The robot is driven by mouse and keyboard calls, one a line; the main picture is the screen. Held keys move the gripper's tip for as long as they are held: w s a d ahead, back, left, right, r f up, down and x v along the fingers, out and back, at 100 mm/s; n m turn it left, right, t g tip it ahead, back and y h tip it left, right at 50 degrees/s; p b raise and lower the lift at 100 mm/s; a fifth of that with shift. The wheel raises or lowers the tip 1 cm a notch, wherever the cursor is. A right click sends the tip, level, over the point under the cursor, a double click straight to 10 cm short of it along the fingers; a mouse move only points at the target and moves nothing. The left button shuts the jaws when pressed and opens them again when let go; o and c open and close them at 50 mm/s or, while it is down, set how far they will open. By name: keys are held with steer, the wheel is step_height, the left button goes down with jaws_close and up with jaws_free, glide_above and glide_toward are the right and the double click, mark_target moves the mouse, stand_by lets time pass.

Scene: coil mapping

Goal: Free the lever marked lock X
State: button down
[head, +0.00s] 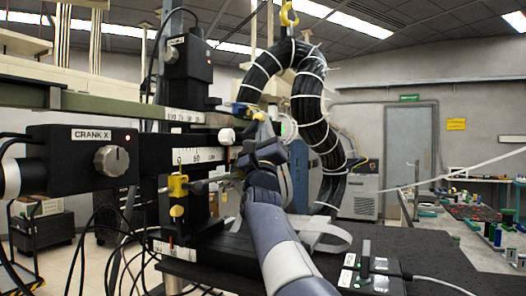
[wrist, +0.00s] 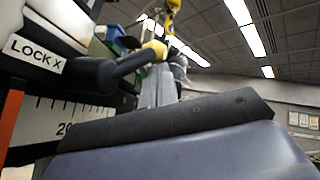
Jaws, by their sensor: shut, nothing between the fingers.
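The lock X lever (wrist: 115,70) shows in the wrist view at upper left, a black bar with a yellow tip, beside the white LOCK X label (wrist: 37,52). It points right and slightly up from its pivot. My gripper (head: 258,152) is shut and empty in the head view, by the scale rail. Its dark finger pad (wrist: 180,118) lies just below the lever in the wrist view; I cannot tell whether they touch. In the head view my gripper and arm partly cover this area, and I cannot make out the lever clearly.
The CRANK X box (head: 80,157) with a grey knob (head: 111,160) stands left. A yellow clamp (head: 178,187) sits below the scale rail (head: 190,156). A thick black cable loop (head: 310,110) hangs behind my gripper. A dark table (head: 430,262) lies at lower right.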

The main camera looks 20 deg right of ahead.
steer(key=shift+s+a+r+b, duration=0.25)
steer(key=shift+r+b, duration=0.3)
steer(key=shift+b, duration=1.1)
steer(key=shift+a+r+b, duration=0.1)
steer(key=shift+r+b, duration=0.15)
steer(key=shift+b, duration=0.2)
steer(key=shift+s+r+t, duration=0.1)
steer(key=shift+r+t, duration=0.05)
steer(key=shift+t, duration=0.15)
steer(key=b+v, duration=0.6)
steer(key=v, duration=0.5)
steer(key=shift+r, duration=0.15)
stand_by(0.4)
steer(key=shift+m+g, duration=0.4)
steer(key=shift+g, duration=0.4)
steer(key=p+x, duration=0.1)
steer(key=p, duration=0.2)
steer(key=p+x, duration=0.2)
steer(key=p, duration=0.1)
steer(key=p+x, duration=0.1)
steer(key=p, duration=0.2)
steer(key=shift+w+a, duration=0.15)
steer(key=shift+w, duration=0.4)
